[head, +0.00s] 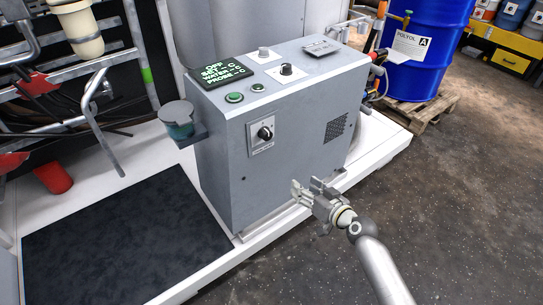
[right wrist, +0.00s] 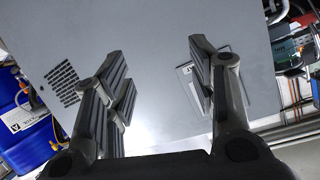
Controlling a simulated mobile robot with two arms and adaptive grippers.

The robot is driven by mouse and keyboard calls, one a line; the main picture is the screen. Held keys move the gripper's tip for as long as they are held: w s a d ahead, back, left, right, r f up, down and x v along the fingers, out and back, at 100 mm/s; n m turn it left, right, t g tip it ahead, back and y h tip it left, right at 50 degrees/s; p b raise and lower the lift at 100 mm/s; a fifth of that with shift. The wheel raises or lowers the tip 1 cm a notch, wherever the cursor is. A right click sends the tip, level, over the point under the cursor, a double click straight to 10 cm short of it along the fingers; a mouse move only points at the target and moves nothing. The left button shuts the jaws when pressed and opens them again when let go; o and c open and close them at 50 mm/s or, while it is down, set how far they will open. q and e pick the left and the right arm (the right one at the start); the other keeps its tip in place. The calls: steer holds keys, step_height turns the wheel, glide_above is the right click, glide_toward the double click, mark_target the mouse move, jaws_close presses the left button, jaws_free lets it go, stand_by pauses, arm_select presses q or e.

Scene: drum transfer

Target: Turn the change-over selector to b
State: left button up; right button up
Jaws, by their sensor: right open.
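A grey cabinet (head: 300,150) stands in the middle of the head view. On its front face is a black rotary selector knob (head: 265,133) on a small light plate (head: 254,148). The lettering there is too small to read, so I cannot tell which position it points to. My right gripper (head: 309,197) is open and empty in front of the cabinet, lower and to the right of the knob. In the right wrist view its fingers (right wrist: 158,68) are spread before the grey face. The light plate (right wrist: 186,71) is partly hidden behind the right-hand finger; the knob is hidden there. My left gripper is not in view.
The cabinet top carries a lit display (head: 226,72), a green button (head: 234,97) and another black knob (head: 286,69). A cup on a bracket (head: 178,122) juts out at the left. A blue drum (head: 425,45) stands on a pallet behind right. Floor at right is clear.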

mark_target(269, 136)
steer(key=w+a+r+n+t+y+b, duration=0.2)
steer(key=a+r+y+b, duration=0.2)
steer(key=r, duration=0.7)
steer(key=x, duration=0.8)
steer(key=shift+w+a+b, duration=0.2)
steer(key=shift+b, duration=0.15)
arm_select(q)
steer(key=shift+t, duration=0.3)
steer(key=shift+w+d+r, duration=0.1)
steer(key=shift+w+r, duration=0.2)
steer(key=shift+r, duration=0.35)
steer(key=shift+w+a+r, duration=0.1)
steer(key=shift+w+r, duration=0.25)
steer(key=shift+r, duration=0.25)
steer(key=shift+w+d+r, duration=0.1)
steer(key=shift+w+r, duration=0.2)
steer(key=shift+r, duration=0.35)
arm_select(e)
steer(key=shift+x, duration=0.95)
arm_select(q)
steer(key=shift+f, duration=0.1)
arm_select(e)
steer(key=c, duration=1)
